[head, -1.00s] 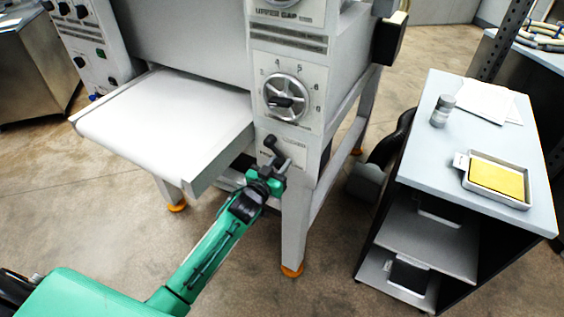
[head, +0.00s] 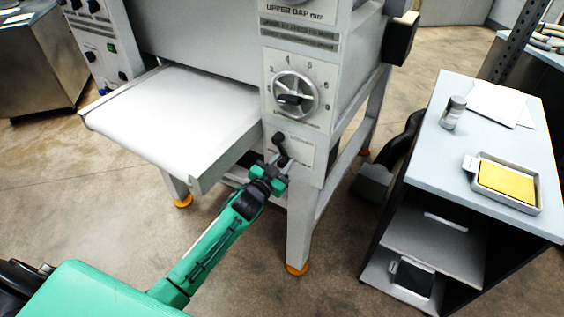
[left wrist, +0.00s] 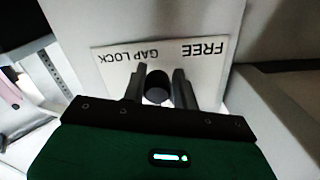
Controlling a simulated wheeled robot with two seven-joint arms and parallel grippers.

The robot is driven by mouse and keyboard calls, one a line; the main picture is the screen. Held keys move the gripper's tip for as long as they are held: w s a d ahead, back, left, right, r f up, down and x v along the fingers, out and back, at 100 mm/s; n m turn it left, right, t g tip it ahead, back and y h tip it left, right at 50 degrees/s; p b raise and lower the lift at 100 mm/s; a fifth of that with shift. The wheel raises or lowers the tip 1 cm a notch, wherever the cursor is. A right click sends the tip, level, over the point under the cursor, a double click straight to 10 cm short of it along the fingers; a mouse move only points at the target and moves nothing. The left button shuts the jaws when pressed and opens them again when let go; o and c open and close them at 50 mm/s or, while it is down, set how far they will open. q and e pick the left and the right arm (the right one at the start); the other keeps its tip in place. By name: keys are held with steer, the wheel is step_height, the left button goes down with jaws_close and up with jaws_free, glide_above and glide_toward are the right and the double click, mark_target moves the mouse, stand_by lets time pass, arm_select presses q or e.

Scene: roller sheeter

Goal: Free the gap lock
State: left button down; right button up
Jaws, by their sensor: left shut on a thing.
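The gap lock lever (head: 280,145) is a short black handle on a light label plate (head: 300,151), below the round dial on the roller sheeter's front. In the left wrist view its dark round end (left wrist: 157,86) sits between my two fingers. The plate (left wrist: 108,60) there reads "GAP LOCK" and "FREE", upside down. My left gripper (head: 281,160) reaches up to the lever from below and is shut on it. The fingers (left wrist: 158,88) partly cover the lever, so its exact angle is hard to tell. My right gripper is not in view.
The dial (head: 294,95) is just above the plate. The white sheeter table (head: 170,115) juts out left of my gripper. The machine's leg (head: 300,225) stands below right. A shelf cart (head: 450,125) with a tray (head: 530,207) stands at right. Open floor lies in front.

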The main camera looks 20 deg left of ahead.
arm_select(q)
steer(key=c, duration=1.2)
jaws_free()
steer(key=shift+d+r, duration=0.15)
steer(key=shift+d, duration=0.15)
steer(key=shift+a, duration=0.1)
steer(key=shift+s+a+f, duration=0.15)
steer(key=shift+s+f, duration=0.05)
steer(key=shift+s, duration=0.3)
steer(key=s, duration=0.4)
steer(key=s+a+b, duration=0.1)
steer(key=s, duration=0.3)
steer(key=s+a+b, duration=0.1)
steer(key=s, duration=0.3)
steer(key=shift+s+a+r, duration=0.1)
steer(key=shift+s+r, duration=0.05)
steer(key=shift+s, duration=0.15)
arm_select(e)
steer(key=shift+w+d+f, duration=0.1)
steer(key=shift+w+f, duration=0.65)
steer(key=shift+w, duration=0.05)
